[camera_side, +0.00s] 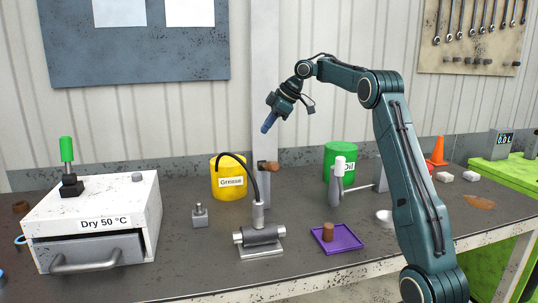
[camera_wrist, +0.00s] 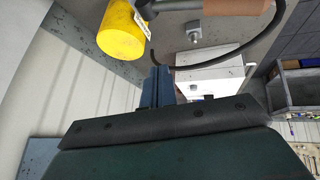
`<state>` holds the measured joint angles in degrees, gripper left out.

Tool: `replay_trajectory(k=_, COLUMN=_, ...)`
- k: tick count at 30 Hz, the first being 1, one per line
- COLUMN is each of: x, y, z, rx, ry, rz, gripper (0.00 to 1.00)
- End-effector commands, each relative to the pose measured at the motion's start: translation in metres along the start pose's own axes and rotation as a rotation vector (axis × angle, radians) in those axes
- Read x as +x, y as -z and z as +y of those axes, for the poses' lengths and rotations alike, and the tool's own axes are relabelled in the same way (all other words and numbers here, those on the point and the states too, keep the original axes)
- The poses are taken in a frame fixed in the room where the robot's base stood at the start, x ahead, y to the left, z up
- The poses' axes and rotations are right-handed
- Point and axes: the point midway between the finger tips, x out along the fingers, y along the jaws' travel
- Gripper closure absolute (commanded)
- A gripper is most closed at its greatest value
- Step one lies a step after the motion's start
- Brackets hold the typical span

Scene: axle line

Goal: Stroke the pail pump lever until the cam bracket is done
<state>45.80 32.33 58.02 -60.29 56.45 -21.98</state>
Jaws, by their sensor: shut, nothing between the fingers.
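A yellow pail labelled Grease (camera_side: 229,178) stands at the back of the bench. The pump lever (camera_side: 269,166), with a brown grip, is beside it on its right; the grip also shows at the top of the wrist view (camera_wrist: 236,6), near the pail (camera_wrist: 121,32). A black hose (camera_side: 246,162) arches from the pail to a nozzle on top of a grey metal part with a horizontal cylinder (camera_side: 260,236), apparently the cam bracket. My gripper (camera_side: 266,128) is shut and empty, in the air above the lever and apart from it. Its blue fingers also show in the wrist view (camera_wrist: 157,86).
A white Dry 50 °C box (camera_side: 135,205) stands left, with a green-handled clamp (camera_side: 68,160) on top. A purple tray (camera_side: 345,243) holds a brown cylinder (camera_side: 328,231). A green Oil can (camera_side: 339,160) and a white-topped upright (camera_side: 337,185) stand right of the lever.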

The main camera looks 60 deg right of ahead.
Motion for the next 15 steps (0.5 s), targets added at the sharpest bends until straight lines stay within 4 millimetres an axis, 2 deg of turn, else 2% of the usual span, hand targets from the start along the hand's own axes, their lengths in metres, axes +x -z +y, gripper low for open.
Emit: replay_trajectory(k=15, x=0.025, y=-0.018, z=-0.018, rx=0.001, ry=0.001, rz=0.000, gripper=1.00)
